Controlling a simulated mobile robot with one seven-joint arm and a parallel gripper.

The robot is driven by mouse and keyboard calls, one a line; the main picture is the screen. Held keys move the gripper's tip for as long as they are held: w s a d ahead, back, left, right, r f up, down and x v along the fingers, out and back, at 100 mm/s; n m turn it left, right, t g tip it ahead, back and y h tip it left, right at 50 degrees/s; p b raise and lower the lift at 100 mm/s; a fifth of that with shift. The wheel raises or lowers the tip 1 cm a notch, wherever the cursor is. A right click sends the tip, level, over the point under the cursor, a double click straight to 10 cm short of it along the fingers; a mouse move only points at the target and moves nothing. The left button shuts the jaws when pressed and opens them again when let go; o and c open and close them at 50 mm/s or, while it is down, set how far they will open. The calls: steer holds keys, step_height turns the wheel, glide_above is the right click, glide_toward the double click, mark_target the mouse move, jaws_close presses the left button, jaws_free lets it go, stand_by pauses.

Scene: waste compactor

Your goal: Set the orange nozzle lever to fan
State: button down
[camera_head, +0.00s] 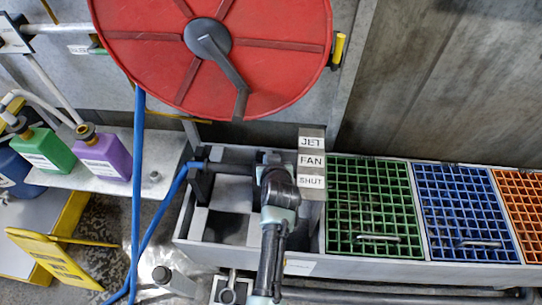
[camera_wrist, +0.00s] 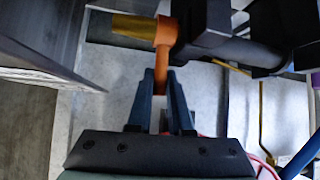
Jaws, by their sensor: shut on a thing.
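The orange nozzle lever (camera_wrist: 164,50) shows in the wrist view, joined to a collar between a brass nozzle tip (camera_wrist: 134,27) and a black body (camera_wrist: 205,22). My gripper (camera_wrist: 163,78) has its two fingers closed on the lever's lower end. In the head view my arm hides the lever and the fingertips. A label plate (camera_head: 311,161) reading JET, FAN and SHUT from top to bottom stands just right of my arm's end. I cannot tell which label the lever lines up with.
A large red hose reel (camera_head: 270,50) hangs above. A blue hose (camera_head: 138,190) runs down at left and to the nozzle holder. Green (camera_head: 368,205), blue (camera_head: 465,210) and orange (camera_head: 522,205) grates lie right. Green and purple (camera_head: 104,158) jugs stand left, near a yellow floor sign (camera_head: 55,258).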

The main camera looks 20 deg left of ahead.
stand_by(0.4)
steer(key=c, duration=0.8)
jaws_free()
steer(key=shift+w, duration=0.1)
steer(key=shift+c, duration=0.2)
steer(key=p+v, duration=0.3)
steer(key=v, duration=1)
